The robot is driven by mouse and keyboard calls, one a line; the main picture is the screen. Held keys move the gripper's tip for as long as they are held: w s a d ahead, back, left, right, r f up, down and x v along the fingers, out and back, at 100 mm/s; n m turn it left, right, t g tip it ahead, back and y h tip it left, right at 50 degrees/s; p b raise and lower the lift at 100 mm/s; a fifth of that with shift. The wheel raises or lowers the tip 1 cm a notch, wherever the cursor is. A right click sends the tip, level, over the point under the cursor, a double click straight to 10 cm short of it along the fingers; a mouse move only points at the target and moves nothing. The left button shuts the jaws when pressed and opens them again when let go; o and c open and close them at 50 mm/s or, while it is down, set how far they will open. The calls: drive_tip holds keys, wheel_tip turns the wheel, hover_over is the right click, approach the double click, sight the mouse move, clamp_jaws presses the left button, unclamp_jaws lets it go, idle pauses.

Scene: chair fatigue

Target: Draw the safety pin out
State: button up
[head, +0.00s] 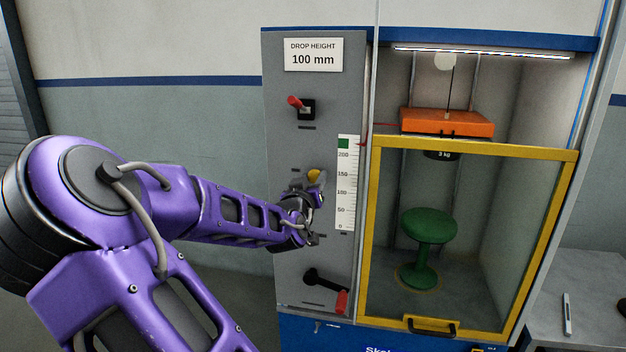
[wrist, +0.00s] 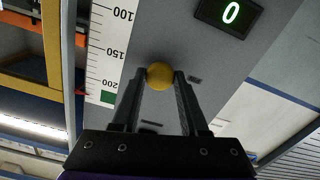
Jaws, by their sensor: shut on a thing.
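A round yellow knob (head: 314,176) sits on the grey control panel (head: 275,190), between the red-tipped levers. It appears to be the head of the safety pin; its shaft does not show. In the wrist view the knob (wrist: 160,75) lies between the fingertips of my gripper (wrist: 162,80), touching both. My gripper (head: 317,183) is shut on it at the panel. I cannot tell how far the pin is in the panel.
A red-handled lever (head: 295,103) is above and a black lever with a red grip (head: 341,300) below. A height scale (head: 346,185) stands right of the knob. The yellow-framed door (head: 374,240) encloses a green stool (head: 428,228) under an orange block (head: 447,123). A display (wrist: 229,14) reads 0.

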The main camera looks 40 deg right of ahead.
clamp_jaws()
idle(0.8)
